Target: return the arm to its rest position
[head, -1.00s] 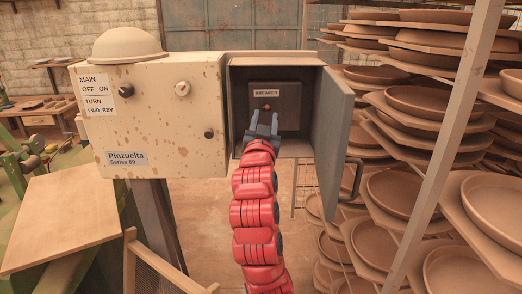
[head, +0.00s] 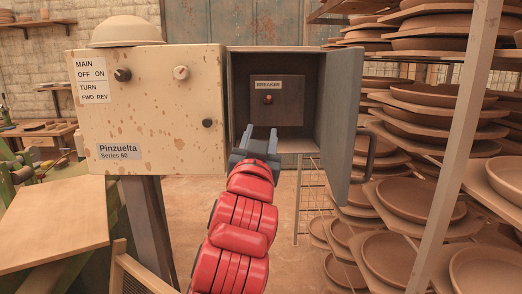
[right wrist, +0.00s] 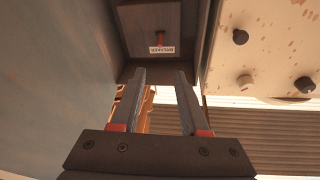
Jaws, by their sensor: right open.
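My right arm, red with a grey gripper (head: 261,133), reaches up from the bottom of the head view. The right gripper is open and empty, its fingers apart in the right wrist view (right wrist: 160,76). It is just below and in front of the breaker panel (head: 290,115), not touching the small orange-tipped switch (head: 268,99) under the BREAKER label (head: 268,84). In the right wrist view the switch (right wrist: 160,39) appears upside down beyond the fingertips. My left gripper is not in view.
The open grey breaker box (head: 318,70) has its door (head: 336,130) swung out on the right. A cream control cabinet (head: 150,120) with knobs adjoins it on the left. Racks of clay dishes (head: 412,200) and a metal post (head: 455,150) stand right. A wooden board (head: 55,225) lies left.

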